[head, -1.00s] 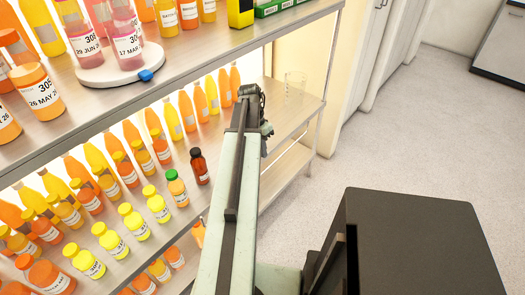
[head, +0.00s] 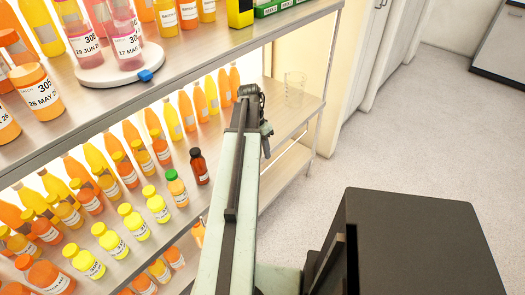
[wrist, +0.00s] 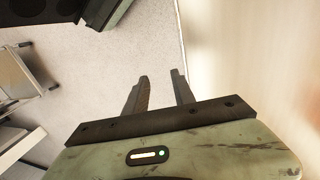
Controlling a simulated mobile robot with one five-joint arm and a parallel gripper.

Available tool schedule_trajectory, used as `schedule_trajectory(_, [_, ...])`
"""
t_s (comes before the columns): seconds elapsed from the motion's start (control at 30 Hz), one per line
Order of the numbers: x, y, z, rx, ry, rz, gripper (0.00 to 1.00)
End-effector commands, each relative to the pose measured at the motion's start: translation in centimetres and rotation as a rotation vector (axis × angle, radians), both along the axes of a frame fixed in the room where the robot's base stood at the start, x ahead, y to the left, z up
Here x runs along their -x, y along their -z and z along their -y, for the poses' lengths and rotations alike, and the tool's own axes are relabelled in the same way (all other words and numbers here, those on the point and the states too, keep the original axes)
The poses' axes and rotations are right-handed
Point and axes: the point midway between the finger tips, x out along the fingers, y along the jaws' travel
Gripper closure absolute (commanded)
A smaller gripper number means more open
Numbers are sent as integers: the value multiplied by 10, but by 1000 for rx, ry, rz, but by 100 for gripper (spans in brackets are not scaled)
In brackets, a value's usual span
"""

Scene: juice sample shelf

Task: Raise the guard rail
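I cannot make out a guard rail for certain in either view. The metal shelf unit (head: 180,82) fills the left of the head view, with a thin pale edge or bar (head: 288,142) at its right end. My gripper (head: 266,138) is at the end of my outstretched arm, in front of the right end of the middle shelf; its fingers are small and dark there. In the wrist view my gripper (wrist: 160,76) has its two dark fingers apart, with nothing between them but floor.
Several juice bottles (head: 139,222) stand on the middle shelf, and a dark brown bottle (head: 199,168) is nearest my arm. A clear beaker (head: 294,88) stands at that shelf's right end. A white round stand (head: 118,70) holds pink bottles above. The floor (head: 420,130) at right is open.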

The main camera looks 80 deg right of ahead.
Motion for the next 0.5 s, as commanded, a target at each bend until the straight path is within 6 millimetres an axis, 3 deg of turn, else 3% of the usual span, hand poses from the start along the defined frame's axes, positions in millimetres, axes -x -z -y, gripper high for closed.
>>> schedule_trajectory(0.17, [-2, -14, 1, 0, -1, 0, 69])
schedule_trajectory(0.5, [-14, -72, 8, 0, -1, 0, 69])
